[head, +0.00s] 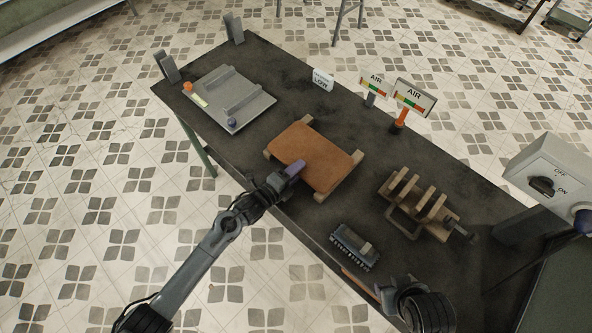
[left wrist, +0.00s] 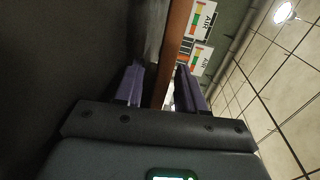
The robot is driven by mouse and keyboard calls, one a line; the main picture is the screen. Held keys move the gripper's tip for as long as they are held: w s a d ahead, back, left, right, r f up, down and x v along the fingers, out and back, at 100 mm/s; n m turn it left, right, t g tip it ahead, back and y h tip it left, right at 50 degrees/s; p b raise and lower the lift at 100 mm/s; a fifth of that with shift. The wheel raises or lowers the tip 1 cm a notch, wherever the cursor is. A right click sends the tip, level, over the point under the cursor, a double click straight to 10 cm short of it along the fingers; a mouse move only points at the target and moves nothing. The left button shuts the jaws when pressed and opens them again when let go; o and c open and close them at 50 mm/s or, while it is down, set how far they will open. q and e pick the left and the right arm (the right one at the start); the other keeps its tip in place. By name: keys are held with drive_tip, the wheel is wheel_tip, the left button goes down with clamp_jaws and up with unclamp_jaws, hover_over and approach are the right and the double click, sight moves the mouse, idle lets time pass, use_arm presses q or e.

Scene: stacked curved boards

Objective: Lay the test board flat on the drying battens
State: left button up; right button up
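In the left wrist view, the board (left wrist: 178,55) shows edge-on as a brown strip between the two fingers (left wrist: 160,90). The fingers stand apart, with a gap visible beside the board. My right gripper (head: 388,292) is low at the table's near right edge; its fingers are not clear.
A grey panel (head: 235,98) lies at the table's left. Two AIR signs (head: 412,97) and a small white card (head: 322,79) stand along the far edge. A wooden rack (head: 422,208) and dark brush (head: 354,248) sit right. A switch box (head: 548,180) is far right.

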use_arm(q)
drive_tip(key=shift+s+a+r+p, duration=0.2)
drive_tip(key=shift+s+a+p, duration=0.25)
drive_tip(key=shift+p, duration=0.1)
use_arm(e)
drive_tip(key=shift+r, duration=0.55)
use_arm(q)
drive_tip(key=shift+p+v, duration=1.4)
drive_tip(key=shift+v, duration=0.7)
use_arm(e)
drive_tip(key=shift+a+r, duration=0.1)
drive_tip(key=shift+r, duration=1.3)
use_arm(q)
drive_tip(key=shift+f, duration=0.1)
drive_tip(key=o, duration=0.6)
drive_tip(key=shift+c, duration=0.2)
drive_tip(key=shift+s+a, duration=0.1)
drive_tip(key=shift+s, duration=0.1)
drive_tip(key=p+v, duration=0.1)
drive_tip(key=v, duration=0.9)
drive_tip(key=shift+a, duration=0.2)
use_arm(e)
drive_tip(key=shift+r, duration=0.5)
